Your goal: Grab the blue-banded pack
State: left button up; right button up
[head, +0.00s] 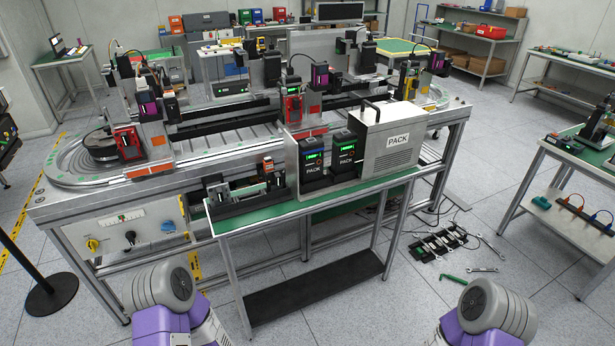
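Two dark packs marked PACK stand upright side by side on the green-topped bench, in front of a grey panel. The left pack (312,162) has a green-lit display and shows blue around its front, so it looks like the blue-banded one. The right pack (343,158) also has a green display and looks mostly black; any band on it is too small to tell. Parts of my two arms show at the bottom edge, grey joints with purple links. Neither of my grippers is in view, and nothing of mine touches the packs.
A large grey box (392,148) marked PACK with a black handle stands right of the packs. A small fixture (245,190) sits at the left of the green bench top (290,207). A conveyor line runs behind. Tools (445,243) lie on the floor at right.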

aim_at(310, 151)
jog(key=u, duration=0.6)
jog(key=i, duration=0.5)
jog(key=u, duration=0.5)
